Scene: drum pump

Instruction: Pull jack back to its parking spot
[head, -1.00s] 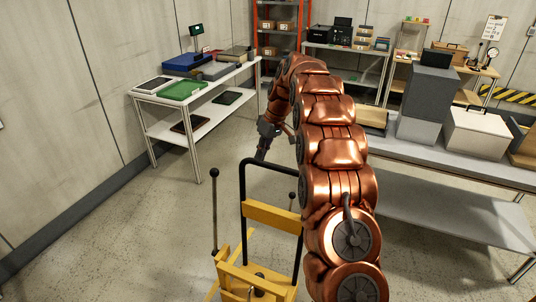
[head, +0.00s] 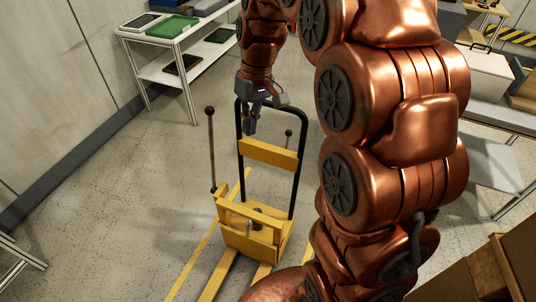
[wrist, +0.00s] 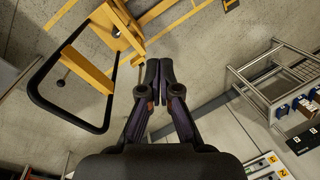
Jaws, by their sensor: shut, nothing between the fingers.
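The yellow pallet jack (head: 250,235) stands on the floor in the lower middle of the head view, with its black loop handle (head: 296,170) upright. In the wrist view the jack's yellow frame (wrist: 98,30) is at the upper left and its black handle (wrist: 40,98) at the left. My gripper (head: 249,125) is at the top left of the handle in the head view. In the wrist view my gripper (wrist: 155,85) has its fingers together and empty, to the right of the handle and apart from it. Part of the jack's right side is hidden by my arm.
A white shelf table (head: 165,75) with a green tray (head: 172,26) stands at the upper left. Yellow floor lines (head: 192,262) run beside the jack. A wire rack (wrist: 275,75) shows at the right in the wrist view. Floor left of the jack is clear.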

